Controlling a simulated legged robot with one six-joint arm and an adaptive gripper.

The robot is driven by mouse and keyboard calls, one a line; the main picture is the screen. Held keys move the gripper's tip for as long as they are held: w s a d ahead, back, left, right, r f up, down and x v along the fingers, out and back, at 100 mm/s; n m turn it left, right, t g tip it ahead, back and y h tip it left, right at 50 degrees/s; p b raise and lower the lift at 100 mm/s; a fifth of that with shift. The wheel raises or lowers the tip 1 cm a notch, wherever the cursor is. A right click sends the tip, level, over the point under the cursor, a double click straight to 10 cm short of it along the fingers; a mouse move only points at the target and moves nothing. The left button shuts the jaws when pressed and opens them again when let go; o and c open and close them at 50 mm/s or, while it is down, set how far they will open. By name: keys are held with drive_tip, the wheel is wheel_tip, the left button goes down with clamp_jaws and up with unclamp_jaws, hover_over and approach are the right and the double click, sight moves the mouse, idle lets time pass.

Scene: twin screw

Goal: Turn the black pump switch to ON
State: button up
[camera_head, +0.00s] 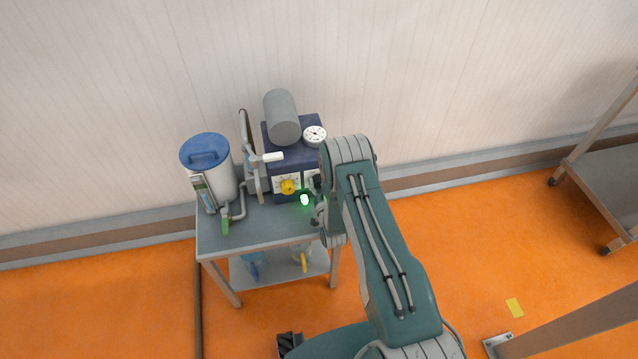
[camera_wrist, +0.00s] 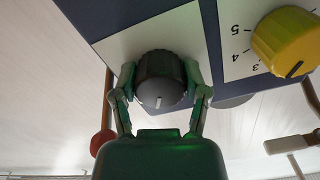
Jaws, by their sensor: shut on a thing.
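The black pump switch (camera_wrist: 160,82) is a round ribbed knob with a grey face and a white pointer line, on a white plate of the dark blue pump unit (camera_head: 283,160). In the wrist view the pointer lies near the lower middle of the face. My gripper (camera_wrist: 160,88) has one finger on each side of the knob and is shut on it. In the head view my gripper (camera_head: 317,190) is at the front right of the pump unit, and my arm hides the switch. The labels around the switch are not readable.
A yellow dial (camera_wrist: 288,42) with numbers is beside the switch; it also shows in the head view (camera_head: 288,186). A green light (camera_head: 304,200) glows near my gripper. A blue-lidded canister (camera_head: 207,160) and a gauge (camera_head: 314,135) share the grey cart (camera_head: 235,242).

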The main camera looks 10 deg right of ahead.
idle(0.4)
drive_tip(key=o, duration=1.1)
drive_tip(key=shift+o, duration=0.2)
drive_tip(key=s, duration=1.2)
drive_tip(key=shift+w, duration=0.1)
